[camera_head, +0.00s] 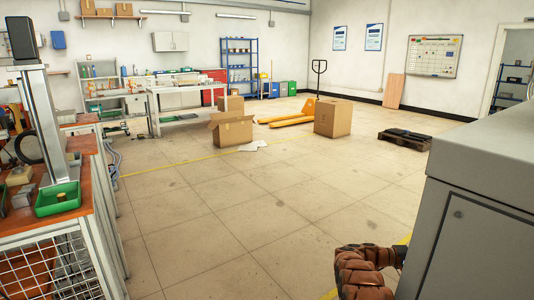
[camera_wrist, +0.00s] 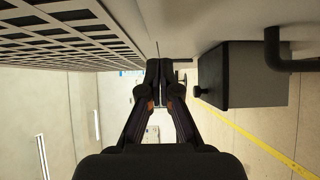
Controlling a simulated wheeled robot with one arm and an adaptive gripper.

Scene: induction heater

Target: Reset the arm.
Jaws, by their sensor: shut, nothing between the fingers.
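My gripper (camera_wrist: 159,82) shows in the wrist view, with its dark fingers together at the tips and nothing between them. In the head view, only an orange-brown part of my arm shows at the bottom right, and the gripper itself is out of sight. The arm part is beside a large grey cabinet (camera_head: 475,235). In the wrist view, a dark grey box-like unit (camera_wrist: 245,75) is to the right of the fingers, and a gridded panel (camera_wrist: 55,35) is at the upper left.
A workbench (camera_head: 88,150) with a green tray (camera_head: 58,205) stands at the left. Cardboard boxes (camera_head: 333,117), an orange pallet jack (camera_head: 290,119) and a dark pallet (camera_head: 404,140) are farther back. The tiled floor (camera_head: 240,215) between them is mostly open.

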